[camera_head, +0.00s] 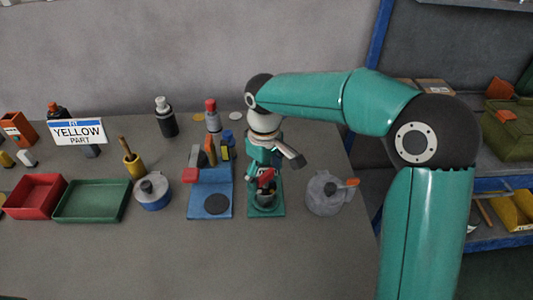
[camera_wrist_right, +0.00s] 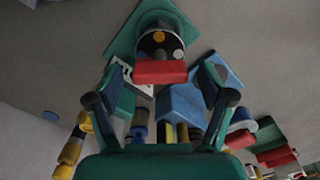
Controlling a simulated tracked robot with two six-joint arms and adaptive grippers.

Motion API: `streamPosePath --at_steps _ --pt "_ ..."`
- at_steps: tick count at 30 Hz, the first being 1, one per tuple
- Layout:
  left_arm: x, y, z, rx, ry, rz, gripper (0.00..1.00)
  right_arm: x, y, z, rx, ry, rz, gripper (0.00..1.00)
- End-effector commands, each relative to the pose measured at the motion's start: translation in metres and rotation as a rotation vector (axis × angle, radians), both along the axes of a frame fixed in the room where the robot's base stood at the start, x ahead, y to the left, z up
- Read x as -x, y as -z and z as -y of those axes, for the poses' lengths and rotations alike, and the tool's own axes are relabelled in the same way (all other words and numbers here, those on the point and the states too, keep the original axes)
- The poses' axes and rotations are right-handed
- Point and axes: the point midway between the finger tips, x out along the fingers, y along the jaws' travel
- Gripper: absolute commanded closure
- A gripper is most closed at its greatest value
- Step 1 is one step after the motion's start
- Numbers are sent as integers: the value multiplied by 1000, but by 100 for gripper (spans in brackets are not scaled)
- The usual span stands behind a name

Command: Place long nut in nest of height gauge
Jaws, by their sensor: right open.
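My right gripper (camera_head: 264,178) reaches down over a green-based stand (camera_head: 279,207) on the bench. In the right wrist view its two fingers (camera_wrist_right: 163,68) are spread apart, with a red block (camera_wrist_right: 160,72) showing between and beyond them. The block does not look gripped. The green base (camera_wrist_right: 120,42) carries a dark round part with orange and pale spots. Left of it in the head view stands a blue-based fixture (camera_head: 196,207) with a dark disc. I cannot tell which stand is the height gauge. I cannot make out the long nut. My left gripper is not in view.
A red tray (camera_head: 36,211) and a green tray (camera_head: 64,214) lie at the left. Bottles (camera_head: 165,125) stand behind. The bench front is clear.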

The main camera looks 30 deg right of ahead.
Motion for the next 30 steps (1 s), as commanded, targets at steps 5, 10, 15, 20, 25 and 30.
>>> streamPosePath --at_steps 5,10,15,20,25,30 --pt "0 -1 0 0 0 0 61 -1 -38 0 -2 0 5 19" --pt "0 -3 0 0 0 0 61 -1 -64 0 -1 0 3 19" --pt "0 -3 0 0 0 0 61 0 -75 0 0 1 1 19" --pt "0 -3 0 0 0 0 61 1 -76 1 -1 1 -1 19" --pt "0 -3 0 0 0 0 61 0 -75 1 -1 1 0 19" --pt "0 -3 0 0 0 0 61 0 -76 1 -1 1 0 19"
